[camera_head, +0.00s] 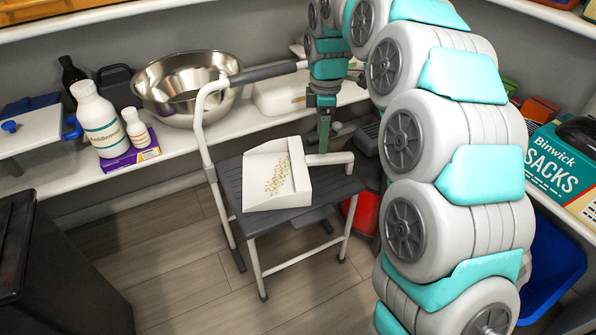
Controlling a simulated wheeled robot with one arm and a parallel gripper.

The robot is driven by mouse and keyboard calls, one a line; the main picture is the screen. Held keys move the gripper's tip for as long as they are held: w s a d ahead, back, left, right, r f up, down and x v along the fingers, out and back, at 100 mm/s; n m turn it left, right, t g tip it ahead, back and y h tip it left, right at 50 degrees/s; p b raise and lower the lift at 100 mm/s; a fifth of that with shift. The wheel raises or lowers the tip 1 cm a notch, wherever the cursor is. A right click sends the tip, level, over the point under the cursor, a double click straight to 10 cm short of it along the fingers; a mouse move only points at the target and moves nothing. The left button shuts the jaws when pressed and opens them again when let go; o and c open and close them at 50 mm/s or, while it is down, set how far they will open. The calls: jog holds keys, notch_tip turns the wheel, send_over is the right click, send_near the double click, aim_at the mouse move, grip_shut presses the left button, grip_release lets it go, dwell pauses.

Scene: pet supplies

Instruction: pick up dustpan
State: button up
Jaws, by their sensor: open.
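A cream-white dustpan (265,188) lies on the dark top of a folding step stool (235,218), with yellowish crumbs on its pan. Its handle (330,158) points right. My gripper (324,145) is just above and at the handle's left part, pointing down, with its jaws open. The fingertips are small in view, and I cannot tell whether they straddle or touch the handle.
The stool's grey-padded rail (262,74) rises behind the dustpan. A shelf (185,140) behind holds a metal bowl (185,85) and white bottles (97,120). A black bin (60,270) stands at left, a blue bin (555,260) at right.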

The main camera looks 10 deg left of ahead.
aim_at(314, 157)
jog(key=shift+w+a+f+n, duration=0.3)
jog(key=shift+w+a, duration=0.1)
jog(key=shift+w, duration=0.15)
jog(key=shift+w+a+f+n, duration=0.2)
jog(key=shift+w+a+f, duration=0.15)
jog(key=shift+w, duration=0.15)
jog(key=shift+w+a+f, duration=0.1)
jog(key=shift+f, duration=0.05)
notch_tip(314, 157, down, 8)
jog(key=shift+a+r, duration=0.1)
jog(key=shift+r, duration=0.15)
grip_shut()
